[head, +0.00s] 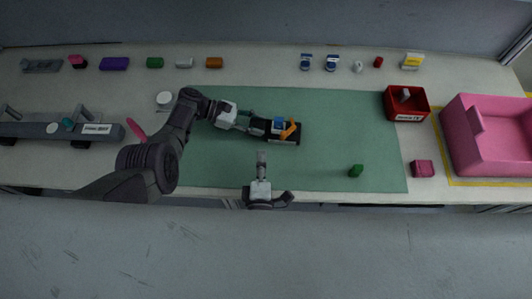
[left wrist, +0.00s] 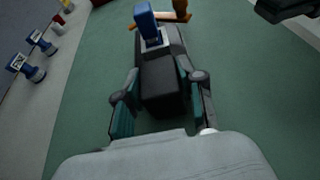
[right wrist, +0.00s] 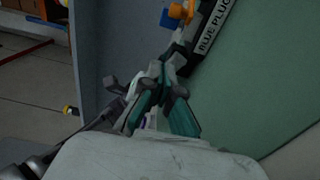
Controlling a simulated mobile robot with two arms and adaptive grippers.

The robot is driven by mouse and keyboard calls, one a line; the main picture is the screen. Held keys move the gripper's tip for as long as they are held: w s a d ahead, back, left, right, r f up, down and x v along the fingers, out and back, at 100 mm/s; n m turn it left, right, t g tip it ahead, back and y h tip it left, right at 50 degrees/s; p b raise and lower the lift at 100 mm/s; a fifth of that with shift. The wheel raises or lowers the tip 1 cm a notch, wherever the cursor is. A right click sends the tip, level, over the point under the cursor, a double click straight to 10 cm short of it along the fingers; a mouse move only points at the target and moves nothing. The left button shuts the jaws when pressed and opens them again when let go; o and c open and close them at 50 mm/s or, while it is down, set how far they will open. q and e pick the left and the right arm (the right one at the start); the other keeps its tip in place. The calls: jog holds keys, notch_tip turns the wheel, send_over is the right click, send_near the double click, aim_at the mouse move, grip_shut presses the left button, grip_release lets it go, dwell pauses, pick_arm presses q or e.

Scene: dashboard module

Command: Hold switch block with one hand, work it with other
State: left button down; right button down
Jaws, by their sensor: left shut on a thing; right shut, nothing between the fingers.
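The switch block is a long black block (head: 285,140) lying on the green mat. It carries a blue part (head: 279,121) and an orange lever (head: 291,129). My left gripper (head: 262,126) is shut on the block's left end. In the left wrist view, the teal fingers lie on both sides of the black body (left wrist: 160,78), with the blue part (left wrist: 147,22) and orange lever (left wrist: 180,12) beyond. My right gripper (head: 261,155) is shut and empty, below and left of the block, apart from it. The right wrist view shows the block's label (right wrist: 209,35), partly readable as "BLUE PLUG".
A green piece (head: 356,171) lies on the mat (head: 330,165) at lower right. A red bin (head: 407,117), a pink bin (head: 480,160) and a magenta block (head: 422,168) are at the right. Small parts line the back. A grey rack (head: 60,130) stands left.

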jog(key=w, duration=0.7)
jog(key=shift+w+a, duration=0.1)
jog(key=shift+w, duration=0.15)
jog(key=d, duration=0.3)
jog(key=shift+s, duration=0.2)
jog(key=shift+s+d, duration=0.2)
jog(key=shift+d, duration=0.25)
